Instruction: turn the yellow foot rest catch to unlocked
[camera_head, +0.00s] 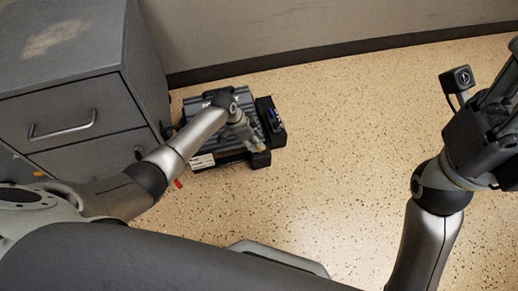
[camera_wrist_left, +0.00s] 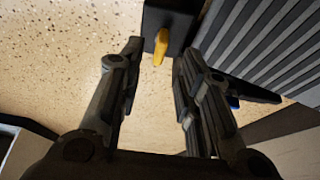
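The dark foot rest (camera_head: 202,121), with a ribbed grey top, sits on the floor beside the cabinet. The yellow catch (camera_wrist_left: 161,46) shows in the left wrist view as a narrow tab on a black block (camera_wrist_left: 172,17) of the foot rest. My left gripper (camera_head: 254,143) reaches over the foot rest to its lower right corner. In the left wrist view its fingers (camera_wrist_left: 157,56) are apart, with the catch in the gap near the tips; contact cannot be told. My right gripper (camera_head: 492,112) is at the right edge, partly cut off, far from the foot rest.
A grey drawer cabinet (camera_head: 75,100) stands at the left, close to the foot rest. A wall with a dark baseboard (camera_head: 330,52) runs behind. The speckled floor (camera_head: 350,140) to the right of the foot rest is clear.

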